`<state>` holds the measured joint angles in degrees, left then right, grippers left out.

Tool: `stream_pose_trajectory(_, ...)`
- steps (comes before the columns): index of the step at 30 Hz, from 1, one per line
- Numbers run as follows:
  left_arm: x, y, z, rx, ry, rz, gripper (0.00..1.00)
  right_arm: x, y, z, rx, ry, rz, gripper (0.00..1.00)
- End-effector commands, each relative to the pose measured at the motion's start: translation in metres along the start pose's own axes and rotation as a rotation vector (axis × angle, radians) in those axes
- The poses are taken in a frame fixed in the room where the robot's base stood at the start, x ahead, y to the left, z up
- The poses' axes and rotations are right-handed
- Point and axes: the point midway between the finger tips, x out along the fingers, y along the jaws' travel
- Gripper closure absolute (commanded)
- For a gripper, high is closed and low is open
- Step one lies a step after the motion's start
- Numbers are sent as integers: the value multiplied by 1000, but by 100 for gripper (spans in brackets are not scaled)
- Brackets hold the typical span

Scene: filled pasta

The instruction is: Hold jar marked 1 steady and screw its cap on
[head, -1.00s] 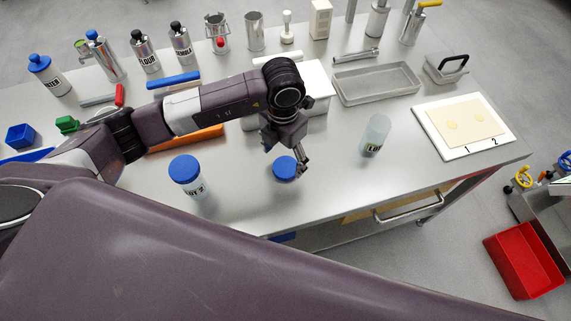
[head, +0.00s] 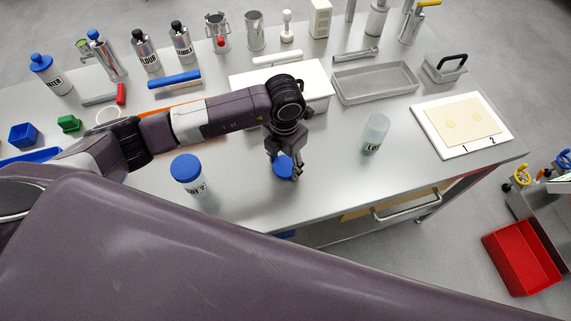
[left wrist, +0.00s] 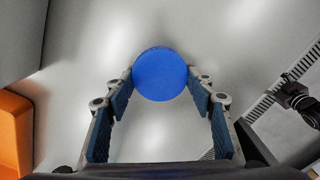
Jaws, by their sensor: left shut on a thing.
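The uncapped jar (head: 374,137) is clear, with a partly readable label. It stands upright on the table, right of my left gripper. A loose blue cap (head: 282,168) is at the front middle of the table. My left gripper (head: 284,164) points down with its fingers shut on the cap's sides. In the left wrist view the round cap (left wrist: 160,74) sits between the two fingertips. I cannot tell whether the cap touches the table. The jar does not show in the left wrist view. My right gripper is not in view.
Another jar (head: 187,174) with a blue cap and a label ending in 2 stands left of my gripper. A white board (head: 440,148) with a dough sheet lies at the right. A grey tray (head: 376,96) is behind the open jar. Table around the open jar is clear.

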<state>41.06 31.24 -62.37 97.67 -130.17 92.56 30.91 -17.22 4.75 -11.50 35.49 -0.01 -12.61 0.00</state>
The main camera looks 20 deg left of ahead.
Motion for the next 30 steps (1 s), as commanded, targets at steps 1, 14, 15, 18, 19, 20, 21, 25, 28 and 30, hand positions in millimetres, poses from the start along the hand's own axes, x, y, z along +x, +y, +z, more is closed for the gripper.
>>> stream_pose_trajectory(1,0,0,0,0,0,0,60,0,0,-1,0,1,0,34)
stream_pose_trajectory(14,-17,0,2,1,-4,0,60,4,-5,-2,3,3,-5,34)
stream_pose_trajectory(15,-24,0,2,1,-6,0,60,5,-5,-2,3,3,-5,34)
stream_pose_trajectory(18,-43,1,2,1,-7,1,60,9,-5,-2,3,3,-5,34)
stream_pose_trajectory(19,-51,1,2,1,-8,2,60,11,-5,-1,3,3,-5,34)
stream_pose_trajectory(20,-59,1,2,3,-8,2,60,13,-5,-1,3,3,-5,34)
stream_pose_trajectory(21,-71,1,3,1,-9,2,60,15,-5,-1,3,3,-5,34)
stream_pose_trajectory(25,-111,1,3,2,-10,3,60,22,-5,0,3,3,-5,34)
stream_pose_trajectory(28,-140,0,2,2,-8,2,60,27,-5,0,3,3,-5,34)
stream_pose_trajectory(30,-157,0,2,1,-6,2,60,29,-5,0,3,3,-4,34)
